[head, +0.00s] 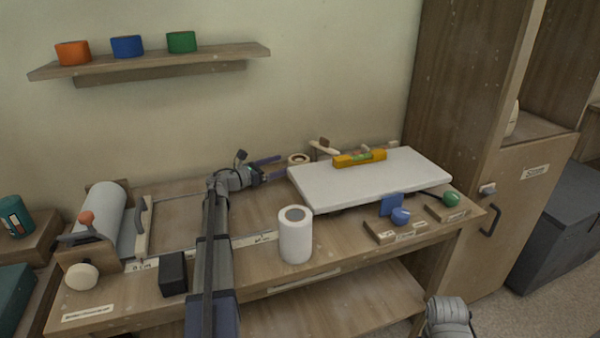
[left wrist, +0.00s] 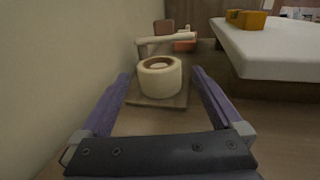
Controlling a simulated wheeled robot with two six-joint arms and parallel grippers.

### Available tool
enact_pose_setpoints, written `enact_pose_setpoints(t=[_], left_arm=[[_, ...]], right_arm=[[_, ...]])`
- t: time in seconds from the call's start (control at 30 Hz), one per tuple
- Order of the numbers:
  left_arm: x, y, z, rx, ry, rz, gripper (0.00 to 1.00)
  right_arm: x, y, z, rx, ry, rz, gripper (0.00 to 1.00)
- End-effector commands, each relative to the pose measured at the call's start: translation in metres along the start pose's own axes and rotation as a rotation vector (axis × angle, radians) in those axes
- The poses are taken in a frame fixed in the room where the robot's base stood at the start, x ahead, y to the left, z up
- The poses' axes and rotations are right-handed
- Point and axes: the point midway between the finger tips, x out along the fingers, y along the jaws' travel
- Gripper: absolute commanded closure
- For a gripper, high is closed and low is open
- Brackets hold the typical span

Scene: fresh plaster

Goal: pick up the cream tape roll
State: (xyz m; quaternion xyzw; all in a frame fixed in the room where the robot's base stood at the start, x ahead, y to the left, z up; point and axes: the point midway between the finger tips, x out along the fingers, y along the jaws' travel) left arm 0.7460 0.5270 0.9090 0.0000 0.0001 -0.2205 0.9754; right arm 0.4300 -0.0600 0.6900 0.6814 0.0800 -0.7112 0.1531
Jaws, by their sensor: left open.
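The cream tape roll (left wrist: 160,78) lies flat near the back wall, on a small wooden board (left wrist: 158,101) on the bench. In the head view the roll (head: 299,158) shows only partly, behind the corner of the white slab. My left gripper (head: 283,167) points toward it from the left. In the left wrist view my left gripper (left wrist: 160,82) is open and empty, with its fingers apart on either side of the line to the roll. The roll appears ahead of the fingertips, and I cannot tell the exact gap. My right gripper is not clearly visible.
A white slab (head: 400,178) with a yellow level (head: 359,158) on it stands right of the roll. A white cylinder (head: 296,240) stands at the bench's front. The wall is close on the left in the wrist view. A shelf (head: 160,61) holds coloured rolls above.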

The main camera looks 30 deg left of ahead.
Motion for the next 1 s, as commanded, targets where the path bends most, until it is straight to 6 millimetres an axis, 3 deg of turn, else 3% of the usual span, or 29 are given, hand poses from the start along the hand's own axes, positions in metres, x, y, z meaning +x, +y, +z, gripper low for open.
enact_pose_setpoints(t=[0.1,0.37,0.6,0.83,1.0], left_arm=[[0.000,0.000,-0.012,0.000,0.000,0.000,0.00],[0.003,0.000,-0.012,0.000,0.000,-0.001,0.00],[0.025,0.001,-0.011,0.000,0.000,-0.001,0.00],[0.032,0.001,-0.011,0.000,0.000,-0.001,0.00],[0.053,0.003,-0.010,0.000,0.000,-0.002,0.00]], right_arm=[[0.011,-0.001,-0.001,0.000,0.000,0.000,0.53],[0.012,-0.001,-0.001,0.000,0.000,0.000,0.53],[0.011,-0.001,-0.001,0.000,0.000,0.000,0.53],[0.011,-0.001,-0.001,0.000,0.000,0.000,0.53],[0.009,-0.001,-0.001,0.000,0.000,0.000,0.53]])
